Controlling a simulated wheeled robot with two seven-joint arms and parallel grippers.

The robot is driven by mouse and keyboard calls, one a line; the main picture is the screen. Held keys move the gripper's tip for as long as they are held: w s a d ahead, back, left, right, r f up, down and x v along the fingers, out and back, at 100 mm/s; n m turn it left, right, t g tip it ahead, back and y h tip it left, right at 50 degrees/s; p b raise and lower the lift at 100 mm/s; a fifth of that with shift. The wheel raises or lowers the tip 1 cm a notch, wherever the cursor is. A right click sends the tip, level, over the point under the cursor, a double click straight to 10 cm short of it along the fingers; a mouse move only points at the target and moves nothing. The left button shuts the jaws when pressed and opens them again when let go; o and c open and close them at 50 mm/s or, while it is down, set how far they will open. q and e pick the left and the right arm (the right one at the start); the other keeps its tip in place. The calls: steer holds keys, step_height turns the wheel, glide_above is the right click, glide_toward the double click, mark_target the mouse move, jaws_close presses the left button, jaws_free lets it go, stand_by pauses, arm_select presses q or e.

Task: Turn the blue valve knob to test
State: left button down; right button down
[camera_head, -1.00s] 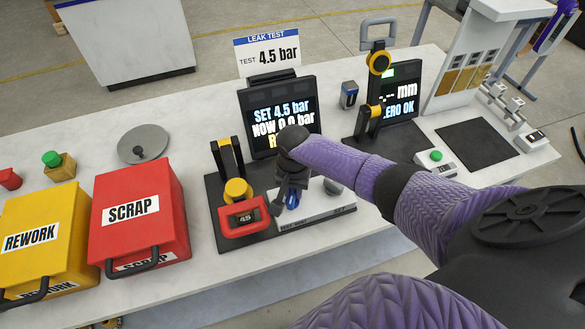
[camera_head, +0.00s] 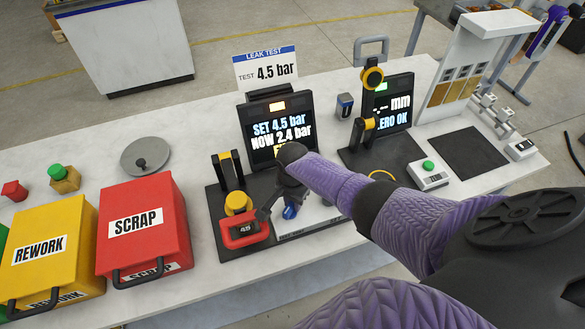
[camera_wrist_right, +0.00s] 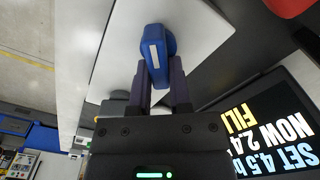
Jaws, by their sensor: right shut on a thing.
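The blue valve knob (camera_wrist_right: 155,55) with a white stripe is between the fingers of my right gripper (camera_wrist_right: 160,85) in the right wrist view. My right gripper is shut on it. In the head view a bit of the blue knob (camera_head: 290,211) shows below my right gripper (camera_head: 287,200), on the white block of the leak test station. The station screen (camera_head: 278,130) reads SET 4.5 bar and NOW 2.4 bar, with a lit orange patch above the text. The last screen line reads FILL, partly covered, in the right wrist view. My left gripper is not seen.
A red-handled part marked 45 (camera_head: 243,229) stands just left of my right gripper. The red SCRAP box (camera_head: 143,215) and yellow REWORK box (camera_head: 45,250) stand further left. A gauge station (camera_head: 388,110) and a green button (camera_head: 428,166) are to the right.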

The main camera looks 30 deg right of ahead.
steer(key=c, duration=0.6)
jaws_free()
steer(key=shift+o, duration=0.2)
step_height(320, 180, up, 9)
steer(key=p, duration=0.4)
steer(key=shift+p, duration=0.4)
steer(key=shift+r, duration=0.5)
